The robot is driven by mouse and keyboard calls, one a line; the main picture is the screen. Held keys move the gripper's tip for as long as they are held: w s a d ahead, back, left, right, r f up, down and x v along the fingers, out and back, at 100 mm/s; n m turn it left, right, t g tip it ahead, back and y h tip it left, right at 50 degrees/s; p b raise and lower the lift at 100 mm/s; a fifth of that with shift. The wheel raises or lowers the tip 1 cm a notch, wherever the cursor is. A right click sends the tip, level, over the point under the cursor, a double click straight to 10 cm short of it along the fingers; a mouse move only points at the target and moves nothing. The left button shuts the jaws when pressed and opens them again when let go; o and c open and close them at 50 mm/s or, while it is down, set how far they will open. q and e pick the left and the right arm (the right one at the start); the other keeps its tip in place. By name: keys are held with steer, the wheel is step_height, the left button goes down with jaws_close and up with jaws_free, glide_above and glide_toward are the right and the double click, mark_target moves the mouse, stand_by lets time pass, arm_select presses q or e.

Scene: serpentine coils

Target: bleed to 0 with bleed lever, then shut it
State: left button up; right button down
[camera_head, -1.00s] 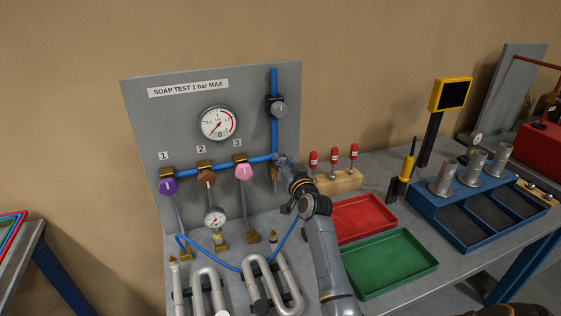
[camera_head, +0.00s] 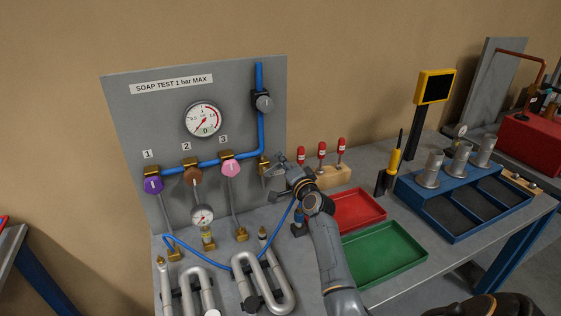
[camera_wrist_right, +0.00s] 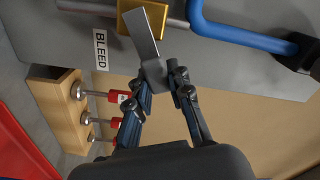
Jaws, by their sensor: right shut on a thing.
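The grey bleed lever (camera_wrist_right: 147,40) shows in the right wrist view, on a brass valve body (camera_wrist_right: 143,18) beside the BLEED label (camera_wrist_right: 101,50). It stands at an angle to the pipe. My right gripper (camera_wrist_right: 160,82) is shut on the lever's free end. In the head view my right gripper (camera_head: 280,168) is at the panel's right edge, just right of the brass bleed valve (camera_head: 263,165). The large round gauge (camera_head: 204,119) has a needle whose exact reading is too small to tell. A small gauge (camera_head: 202,216) hangs below valve 2. My left gripper is not in view.
Purple (camera_head: 153,185), brown (camera_head: 193,177) and pink (camera_head: 231,168) knobs line the blue pipe. Red-handled tools stand in a wooden block (camera_head: 333,177) close right of my gripper. Red (camera_head: 357,212) and green (camera_head: 384,254) trays and serpentine coils (camera_head: 262,278) occupy the bench.

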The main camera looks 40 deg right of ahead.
steer(key=m, duration=0.1)
steer(key=f+m, duration=0.1)
steer(key=shift+d+f+m, duration=0.2)
steer(key=shift+d+m, duration=0.05)
steer(key=shift+m, duration=0.05)
steer(key=shift+s+f+m+b, duration=0.1)
steer(key=shift+f+m+b, duration=0.45)
steer(key=shift+m, duration=0.75)
steer(key=shift+f, duration=0.15)
steer(key=c, duration=1.2)
jaws_free()
steer(key=v, duration=1.2)
steer(key=shift+d+f, duration=0.1)
steer(key=shift+f, duration=0.05)
